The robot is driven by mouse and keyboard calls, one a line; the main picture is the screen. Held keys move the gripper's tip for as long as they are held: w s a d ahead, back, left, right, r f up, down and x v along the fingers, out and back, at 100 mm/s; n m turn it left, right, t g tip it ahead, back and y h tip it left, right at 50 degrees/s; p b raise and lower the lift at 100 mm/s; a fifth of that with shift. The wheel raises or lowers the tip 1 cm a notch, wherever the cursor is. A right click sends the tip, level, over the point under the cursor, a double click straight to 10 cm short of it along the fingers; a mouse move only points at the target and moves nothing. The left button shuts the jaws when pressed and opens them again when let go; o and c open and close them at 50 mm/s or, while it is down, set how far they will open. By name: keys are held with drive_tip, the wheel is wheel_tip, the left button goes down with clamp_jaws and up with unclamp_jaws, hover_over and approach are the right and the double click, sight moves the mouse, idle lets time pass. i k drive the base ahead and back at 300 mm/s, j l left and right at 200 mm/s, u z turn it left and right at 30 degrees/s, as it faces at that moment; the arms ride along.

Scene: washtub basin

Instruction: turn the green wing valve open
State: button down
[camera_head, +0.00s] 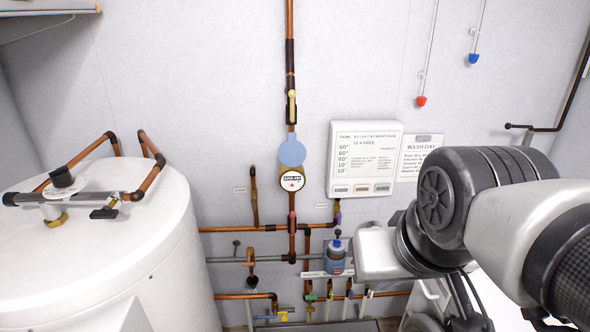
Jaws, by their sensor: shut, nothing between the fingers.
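A small green fitting (310,297), which looks like the green wing valve, sits low on a vertical copper pipe in the row of fittings on the back wall. It is small in the picture, and I cannot tell which way its wings are turned. My arm (492,205) reaches in from the right, and its pale link (376,251) is to the right of and above the green fitting in the picture. I cannot make out the gripper's fingers; they are hidden or out of view.
A large white tank (100,262) fills the left side. A round gauge with a blue lid (291,150), a control box (362,150) and a blue bottle (336,262) are on the wall side. Several coloured taps and copper pipes crowd the area around the green fitting.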

sight(311, 296)
drive_tip(key=i, duration=1.25)
drive_tip(key=k+j, duration=0.1)
drive_tip(key=k, duration=0.15)
